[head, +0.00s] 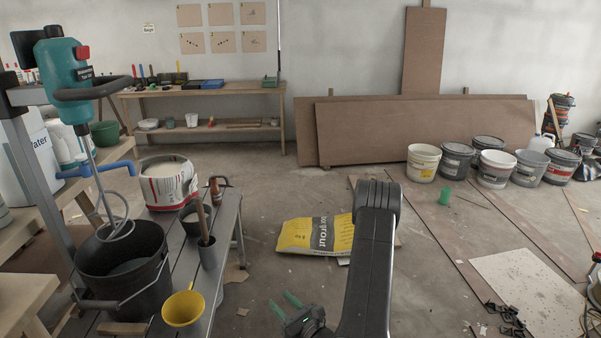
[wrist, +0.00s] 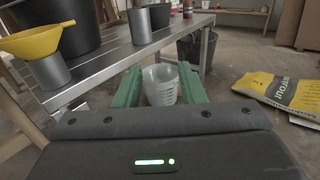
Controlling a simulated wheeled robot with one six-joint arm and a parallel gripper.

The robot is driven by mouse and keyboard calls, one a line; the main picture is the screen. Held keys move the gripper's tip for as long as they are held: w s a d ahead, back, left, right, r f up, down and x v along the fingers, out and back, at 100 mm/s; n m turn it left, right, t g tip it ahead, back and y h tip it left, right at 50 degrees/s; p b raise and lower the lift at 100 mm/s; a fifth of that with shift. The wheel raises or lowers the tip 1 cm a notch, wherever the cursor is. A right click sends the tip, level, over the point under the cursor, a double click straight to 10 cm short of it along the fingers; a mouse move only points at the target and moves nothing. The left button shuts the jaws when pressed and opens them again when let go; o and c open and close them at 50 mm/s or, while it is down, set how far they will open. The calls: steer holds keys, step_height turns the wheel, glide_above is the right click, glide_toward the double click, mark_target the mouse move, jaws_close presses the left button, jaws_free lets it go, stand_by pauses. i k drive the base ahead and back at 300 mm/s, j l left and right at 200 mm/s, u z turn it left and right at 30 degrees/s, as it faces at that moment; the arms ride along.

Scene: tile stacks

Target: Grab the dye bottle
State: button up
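A small reddish-brown bottle (head: 215,190), which looks like the dye bottle, stands upright on the grey metal bench at the left, beside the white bucket. A small dark-and-red shape that seems to be the same bottle (wrist: 187,8) is at the top edge of the wrist view. My gripper (head: 284,306) is low, to the right of the bench and well apart from the bottle. In the wrist view its green fingers (wrist: 160,70) are spread, with nothing held. A clear measuring cup (wrist: 160,86) shows beyond and between the fingers.
The grey bench (head: 232,215) carries a black bucket (head: 125,270), a yellow funnel (head: 183,308), grey cups (head: 207,255) and a white bucket (head: 167,185). A yellow grout bag (head: 316,236) lies on the floor. Open floor lies between bench and bag.

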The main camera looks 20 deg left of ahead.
mark_target(215, 193)
steer(key=i+j+u, duration=0.15)
steer(key=i+u, duration=0.25)
steer(key=i, duration=0.45)
steer(key=i+l+u, duration=0.15)
steer(key=i+u, duration=0.25)
steer(key=i, duration=0.4)
steer(key=i+j, duration=0.25)
steer(key=i, duration=0.2)
